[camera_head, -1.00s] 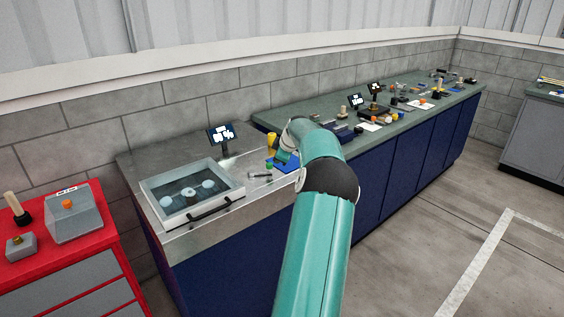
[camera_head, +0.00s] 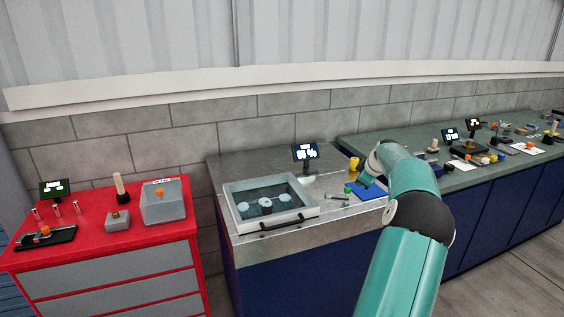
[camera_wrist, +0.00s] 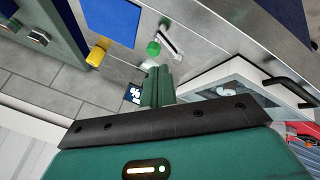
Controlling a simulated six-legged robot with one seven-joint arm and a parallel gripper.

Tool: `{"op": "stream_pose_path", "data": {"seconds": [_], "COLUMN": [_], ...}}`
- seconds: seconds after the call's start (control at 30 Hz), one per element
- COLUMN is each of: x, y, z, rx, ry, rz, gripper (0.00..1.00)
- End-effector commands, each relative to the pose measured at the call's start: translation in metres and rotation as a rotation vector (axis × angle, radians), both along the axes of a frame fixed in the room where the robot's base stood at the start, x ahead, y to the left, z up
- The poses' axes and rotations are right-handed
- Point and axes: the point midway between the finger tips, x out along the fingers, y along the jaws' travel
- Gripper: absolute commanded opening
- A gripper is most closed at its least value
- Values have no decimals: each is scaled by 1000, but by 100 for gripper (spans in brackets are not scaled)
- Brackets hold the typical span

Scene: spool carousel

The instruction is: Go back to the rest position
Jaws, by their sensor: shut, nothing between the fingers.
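My gripper (camera_wrist: 157,86) shows in the wrist view with its two green fingers together and nothing between them. It hangs above the steel counter. In the head view my teal arm reaches over the steel counter (camera_head: 330,212), and the gripper itself is mostly hidden behind the arm. A blue mat (camera_head: 370,195) lies on the counter beside the arm's end, and it also shows in the wrist view (camera_wrist: 110,18). A green knob (camera_wrist: 153,48) and a grey metal piece (camera_wrist: 171,38) lie near the fingertips in the picture. A yellow cylinder (camera_head: 354,163) stands behind.
A clear-lidded carousel box (camera_head: 312,211) with a dark handle sits on the counter's left. A small screen (camera_head: 305,152) stands behind it. A red cabinet (camera_head: 100,262) stands to the left. A long green-topped bench (camera_head: 462,178) with many items runs right.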

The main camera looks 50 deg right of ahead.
Motion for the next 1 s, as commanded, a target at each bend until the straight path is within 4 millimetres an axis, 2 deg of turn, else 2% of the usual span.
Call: {"op": "stream_pose_path", "data": {"seconds": [0.23,0.37,0.47,0.6,0.67,0.7,0.83,1.0], "x": [4,28,61,107,122,130,146,142], "y": [3,28,70,152,190,215,300,404], "z": [1,13,30,56,67,74,95,114], "rx": [1,8,22,48,59,64,83,109], "ry": [0,11,27,59,70,76,94,102], "rz": [3,21,43,67,72,73,72,57], "gripper": [0,0,0,0,0,0,0,0]}}
